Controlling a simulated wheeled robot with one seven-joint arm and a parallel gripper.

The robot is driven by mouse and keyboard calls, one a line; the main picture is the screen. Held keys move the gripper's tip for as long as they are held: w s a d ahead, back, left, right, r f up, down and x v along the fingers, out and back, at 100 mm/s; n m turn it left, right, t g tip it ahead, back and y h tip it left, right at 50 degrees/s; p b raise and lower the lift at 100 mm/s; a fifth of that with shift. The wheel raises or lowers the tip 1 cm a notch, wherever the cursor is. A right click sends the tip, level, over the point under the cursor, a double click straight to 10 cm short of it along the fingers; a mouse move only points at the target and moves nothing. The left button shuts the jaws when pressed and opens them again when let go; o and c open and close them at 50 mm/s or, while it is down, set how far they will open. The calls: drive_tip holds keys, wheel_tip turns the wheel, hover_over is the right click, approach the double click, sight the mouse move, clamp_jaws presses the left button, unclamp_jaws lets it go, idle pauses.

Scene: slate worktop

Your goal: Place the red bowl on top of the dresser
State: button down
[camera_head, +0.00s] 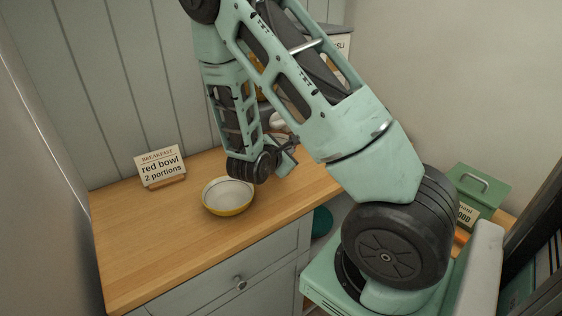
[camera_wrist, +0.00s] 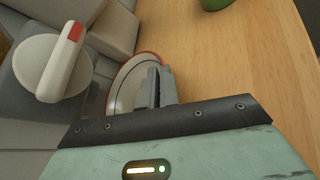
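The red bowl (camera_wrist: 127,88) has a white inside and a red rim in the wrist view. In the head view only a small part of it (camera_head: 282,137) shows behind my arm. My gripper (camera_wrist: 157,84) has its fingers close together at the bowl's rim and looks shut on it. The gripper also shows in the head view (camera_head: 289,150), above the wooden top's back right part. A wood-topped cabinet with a drawer, seemingly the dresser (camera_head: 125,270), fills the lower left. Whether the red bowl touches anything below is hidden.
A yellow bowl (camera_head: 228,196) with a pale inside stands on the wooden top. A "red bowl 2 portions" card (camera_head: 160,167) stands behind it. A green box (camera_head: 478,190) is at right. A grey appliance with a white knob (camera_wrist: 55,68) is beside the red bowl. The top's front left is clear.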

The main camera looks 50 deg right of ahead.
sight(282, 138)
drive_tip(key=shift+w+d+r+p, duration=0.1)
drive_tip(key=shift+w+d+p, duration=0.05)
drive_tip(key=shift+w, duration=0.5)
drive_tip(key=shift+w+d+r+p, duration=0.1)
drive_tip(key=shift+w+d+p, duration=0.05)
drive_tip(key=shift+w, duration=0.45)
drive_tip(key=shift+w+d+f, duration=0.1)
drive_tip(key=shift+w+f, duration=0.1)
drive_tip(key=shift+w, duration=0.1)
drive_tip(key=shift+f+p, duration=0.45)
drive_tip(key=shift+f, duration=1.2)
drive_tip(key=shift+f, duration=0.15)
drive_tip(key=c, duration=1.6)
unclamp_jaws()
drive_tip(key=shift+c, duration=0.2)
